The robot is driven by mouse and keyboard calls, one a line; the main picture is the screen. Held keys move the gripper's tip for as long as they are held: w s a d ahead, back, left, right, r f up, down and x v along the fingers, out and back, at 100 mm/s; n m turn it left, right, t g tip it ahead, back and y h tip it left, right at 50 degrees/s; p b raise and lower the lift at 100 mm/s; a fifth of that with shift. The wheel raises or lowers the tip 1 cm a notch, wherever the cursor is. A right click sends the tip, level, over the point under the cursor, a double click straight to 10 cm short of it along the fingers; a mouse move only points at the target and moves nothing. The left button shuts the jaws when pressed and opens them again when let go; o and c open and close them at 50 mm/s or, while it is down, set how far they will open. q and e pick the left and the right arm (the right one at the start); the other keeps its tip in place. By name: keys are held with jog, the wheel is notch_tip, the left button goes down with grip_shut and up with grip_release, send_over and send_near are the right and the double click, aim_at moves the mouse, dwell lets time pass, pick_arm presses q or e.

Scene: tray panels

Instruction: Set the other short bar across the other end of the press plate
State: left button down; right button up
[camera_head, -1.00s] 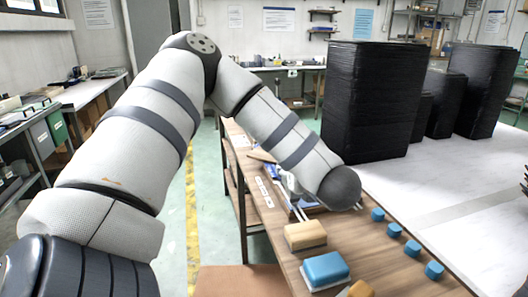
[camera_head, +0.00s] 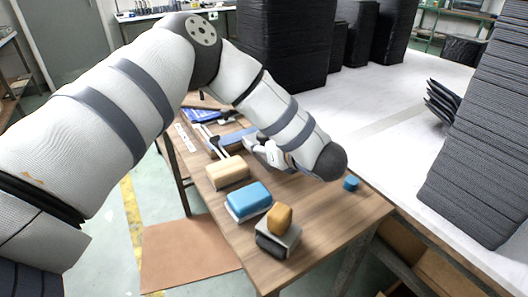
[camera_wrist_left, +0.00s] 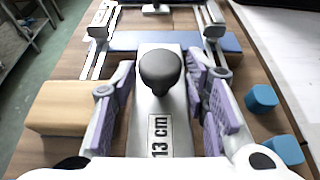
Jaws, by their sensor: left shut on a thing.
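My left gripper (camera_head: 264,150) is low over the wooden table and mostly hidden by its forearm. In the left wrist view its purple-padded fingers (camera_wrist_left: 160,82) are shut on a light grey bar (camera_wrist_left: 158,115) with a black knob (camera_wrist_left: 160,70) and a "13 cm" label. A flat blue board (camera_wrist_left: 175,42), perhaps the press plate, lies just beyond the bar; it also shows in the head view (camera_head: 236,138). Pale rails lie near both its ends. I cannot tell whether the held bar touches anything below. My right gripper is not in view.
A tan block (camera_head: 228,173), a blue-and-white block (camera_head: 249,199) and a grey block (camera_head: 277,239) with an orange-brown piece on top line the table's near left side. Small blue cubes (camera_wrist_left: 261,98) sit to the right. Tall black stacks (camera_head: 285,45) stand on the white surface behind.

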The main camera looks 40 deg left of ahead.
pick_arm(q)
notch_tip(320, 180, down, 3)
jog(key=shift+f, duration=0.1)
jog(key=shift+r, duration=0.25)
jog(key=c, duration=1.4)
grip_release()
jog(key=shift+s+f, duration=0.1)
jog(key=shift+f, duration=0.15)
jog(key=shift+o, duration=1)
